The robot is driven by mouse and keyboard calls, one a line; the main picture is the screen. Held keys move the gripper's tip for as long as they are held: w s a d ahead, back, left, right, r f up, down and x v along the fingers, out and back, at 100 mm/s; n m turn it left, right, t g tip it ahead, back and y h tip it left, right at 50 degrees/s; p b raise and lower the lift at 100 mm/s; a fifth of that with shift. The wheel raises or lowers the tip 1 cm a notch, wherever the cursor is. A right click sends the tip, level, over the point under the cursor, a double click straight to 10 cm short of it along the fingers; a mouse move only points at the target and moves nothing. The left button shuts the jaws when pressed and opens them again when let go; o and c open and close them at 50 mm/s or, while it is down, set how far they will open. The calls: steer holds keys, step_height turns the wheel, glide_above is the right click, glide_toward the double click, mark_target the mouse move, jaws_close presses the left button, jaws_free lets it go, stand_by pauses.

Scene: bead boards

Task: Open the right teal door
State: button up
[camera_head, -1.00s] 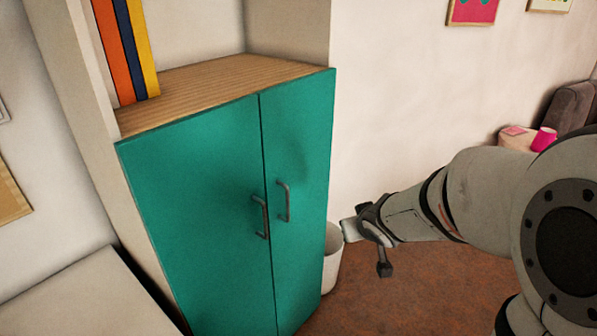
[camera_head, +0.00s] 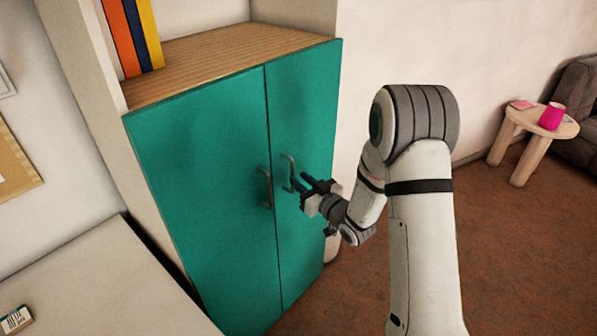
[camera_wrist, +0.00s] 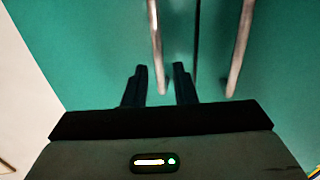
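The right teal door (camera_head: 308,110) of the cabinet is closed, flush with the left teal door (camera_head: 195,180). Its grey bar handle (camera_head: 288,170) stands just right of the seam, beside the left door's handle (camera_head: 266,188). My gripper (camera_head: 304,184) is in front of the right door, close to its handle. The wrist view looks turned around: the right door's handle (camera_wrist: 157,50) is left of the seam there. My gripper (camera_wrist: 160,82) is open there, with that handle's end seen between its dark fingers. I cannot tell whether they touch it.
The left door's handle (camera_wrist: 240,50) is close beside my fingers in the wrist view. A white surface (camera_head: 100,275) lies at lower left. A small round table (camera_head: 515,115) with a pink cup (camera_head: 552,116) stands at far right. The brown floor (camera_head: 500,240) at right is clear.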

mark_target(293, 174)
steer(key=shift+p+x, duration=0.45)
steer(key=shift+x, duration=1.95)
jaws_close()
